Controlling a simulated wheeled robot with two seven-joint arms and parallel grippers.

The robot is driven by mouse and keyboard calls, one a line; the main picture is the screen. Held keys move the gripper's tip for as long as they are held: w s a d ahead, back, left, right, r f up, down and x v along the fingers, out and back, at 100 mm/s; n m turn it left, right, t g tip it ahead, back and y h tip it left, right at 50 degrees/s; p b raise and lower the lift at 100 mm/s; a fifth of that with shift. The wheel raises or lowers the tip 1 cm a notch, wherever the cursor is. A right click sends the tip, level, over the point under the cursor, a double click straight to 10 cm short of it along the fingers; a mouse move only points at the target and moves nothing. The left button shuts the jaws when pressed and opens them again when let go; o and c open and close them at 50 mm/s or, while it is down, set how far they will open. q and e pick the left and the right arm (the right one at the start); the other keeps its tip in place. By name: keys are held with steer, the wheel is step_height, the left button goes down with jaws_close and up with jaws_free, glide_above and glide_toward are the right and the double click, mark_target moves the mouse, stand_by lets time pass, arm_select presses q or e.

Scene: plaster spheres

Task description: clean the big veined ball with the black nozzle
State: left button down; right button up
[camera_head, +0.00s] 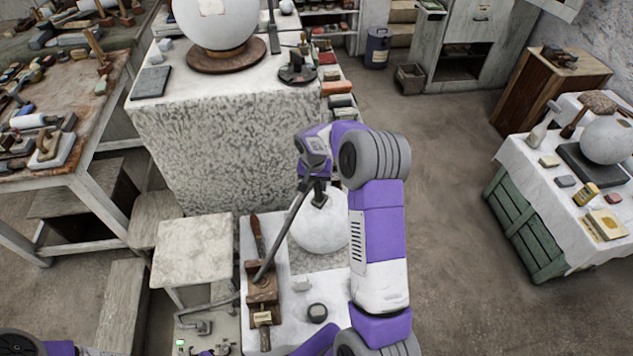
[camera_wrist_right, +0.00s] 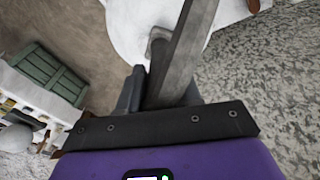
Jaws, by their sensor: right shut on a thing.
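My right gripper (camera_head: 318,188) is shut on a dark grey bar-like tool, which I take for the black nozzle (camera_head: 289,227). It slants down left towards a wooden block, and its shaft crosses the right wrist view (camera_wrist_right: 184,45). A smooth white ball (camera_head: 320,228) sits on the near white-topped table, below the gripper and partly hidden by my arm. A rounded white surface (camera_wrist_right: 125,22), probably this ball, shows behind the nozzle. A larger pale ball (camera_head: 217,22) stands on a round wooden base at the back. I cannot make out veins on either.
A brush (camera_head: 257,238), wooden blocks and a small dark block (camera_head: 317,312) lie on the near table. A pale stool (camera_head: 193,250) stands left of it. A cloth-covered table (camera_head: 540,190) with another ball (camera_head: 607,140) is at right. Floor between is clear.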

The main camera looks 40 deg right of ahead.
steer(key=shift+s+a+f+b, duration=0.15)
steer(key=shift+s+a+b, duration=0.25)
steer(key=shift+s, duration=0.35)
steer(key=shift+w+d, duration=0.1)
steer(key=shift+w, duration=0.05)
steer(key=shift+w+d, duration=0.2)
steer(key=shift+w, duration=0.2)
steer(key=shift+w+d+p, duration=0.4)
steer(key=shift+w+d, duration=0.05)
steer(key=shift+w, duration=0.4)
steer(key=shift+s+r, duration=0.1)
steer(key=shift+r, duration=0.15)
steer(key=shift+s+a+r, duration=0.5)
steer(key=shift+s+r, duration=0.1)
steer(key=shift+s, duration=0.05)
